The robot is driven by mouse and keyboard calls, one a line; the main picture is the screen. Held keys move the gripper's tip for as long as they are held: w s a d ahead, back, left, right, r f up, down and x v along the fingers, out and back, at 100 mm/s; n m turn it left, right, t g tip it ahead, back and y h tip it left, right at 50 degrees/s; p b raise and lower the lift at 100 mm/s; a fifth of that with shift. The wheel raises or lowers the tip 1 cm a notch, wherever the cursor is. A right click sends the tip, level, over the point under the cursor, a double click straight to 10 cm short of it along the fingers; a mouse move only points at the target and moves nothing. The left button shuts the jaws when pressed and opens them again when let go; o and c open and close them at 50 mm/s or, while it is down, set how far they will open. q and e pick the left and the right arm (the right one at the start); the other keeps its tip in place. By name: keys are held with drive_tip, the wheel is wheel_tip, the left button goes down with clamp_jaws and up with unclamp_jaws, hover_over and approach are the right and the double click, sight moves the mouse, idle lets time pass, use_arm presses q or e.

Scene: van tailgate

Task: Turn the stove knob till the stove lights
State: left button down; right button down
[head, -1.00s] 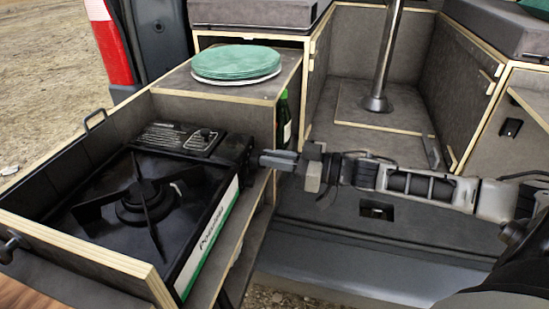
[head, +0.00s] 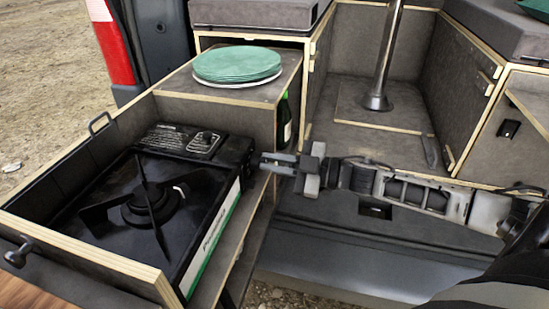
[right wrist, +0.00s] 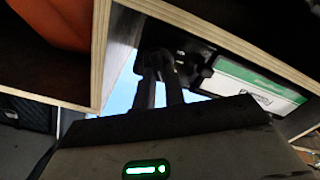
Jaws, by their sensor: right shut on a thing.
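The black camping stove (head: 130,225) sits in a wooden-edged tray at the left, with a green and white label strip on its front side. No flame shows at the burner (head: 147,205). My right gripper (head: 264,160) reaches the stove's right front end from the right. In the right wrist view my right gripper (right wrist: 160,82) is shut on a dark piece at the stove's front, beside the label (right wrist: 255,88). That piece appears to be the stove knob (right wrist: 156,60); the fingers and shadow hide most of it. My left gripper is not in view.
Green plates (head: 237,63) are stacked on the cabinet (head: 215,85) behind the stove. A dark green bottle (head: 284,120) stands close behind my right gripper. The tray's wooden rim (head: 90,250) borders the stove. A metal post (head: 385,60) rises from the van floor.

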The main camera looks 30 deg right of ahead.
use_arm(q)
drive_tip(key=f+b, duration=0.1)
drive_tip(key=b, duration=0.3)
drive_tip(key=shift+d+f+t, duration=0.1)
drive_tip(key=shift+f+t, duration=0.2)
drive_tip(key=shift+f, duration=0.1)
use_arm(e)
drive_tip(key=n, duration=0.5)
drive_tip(key=f+n, duration=0.1)
drive_tip(key=n, duration=1.1)
drive_tip(key=shift+s+a+f, duration=0.1)
drive_tip(key=shift+f, duration=0.15)
use_arm(q)
drive_tip(key=shift+b, duration=0.3)
use_arm(e)
drive_tip(key=shift+n, duration=0.3)
drive_tip(key=c, duration=1.5)
unclamp_jaws()
drive_tip(key=shift+o, duration=0.2)
drive_tip(key=shift+r, duration=0.1)
